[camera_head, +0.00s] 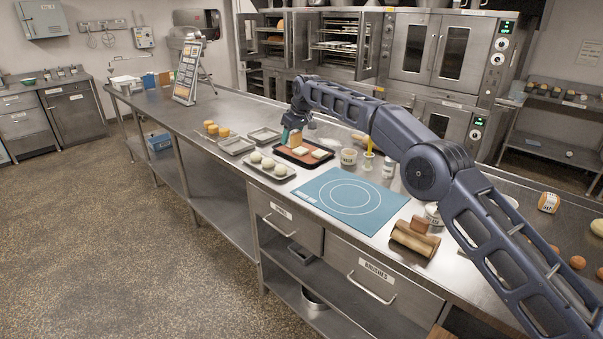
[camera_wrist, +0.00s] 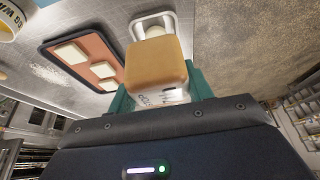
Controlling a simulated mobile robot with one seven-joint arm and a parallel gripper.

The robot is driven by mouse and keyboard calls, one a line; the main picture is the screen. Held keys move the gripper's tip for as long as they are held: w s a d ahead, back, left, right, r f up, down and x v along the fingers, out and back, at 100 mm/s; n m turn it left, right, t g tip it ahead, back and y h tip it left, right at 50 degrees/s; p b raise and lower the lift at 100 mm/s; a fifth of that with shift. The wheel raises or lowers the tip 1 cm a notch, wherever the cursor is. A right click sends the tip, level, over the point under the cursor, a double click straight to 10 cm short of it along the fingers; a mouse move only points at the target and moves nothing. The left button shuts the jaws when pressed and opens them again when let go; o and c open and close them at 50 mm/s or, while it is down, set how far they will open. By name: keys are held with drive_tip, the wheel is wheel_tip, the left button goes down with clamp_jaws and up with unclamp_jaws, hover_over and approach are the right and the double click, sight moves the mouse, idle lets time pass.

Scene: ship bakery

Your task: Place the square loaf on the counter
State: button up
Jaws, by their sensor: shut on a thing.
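The square loaf (camera_wrist: 155,65) is a tan-brown block, held between the green fingers of my gripper (camera_wrist: 162,98) in the wrist view. I cannot tell how high the loaf is above the counter. Part of the loaf is hidden by the fingers.
The counter behind the small yellow items (camera_head: 211,128) has free room towards the sign (camera_head: 187,72).

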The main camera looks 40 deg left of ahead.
wheel_tip(320, 180, down, 16)
drive_tip(key=shift+f, duration=0.1)
idle(0.5)
drive_tip(key=o, duration=1)
drive_tip(key=shift+f, duration=0.15)
drive_tip(key=v, duration=1.2)
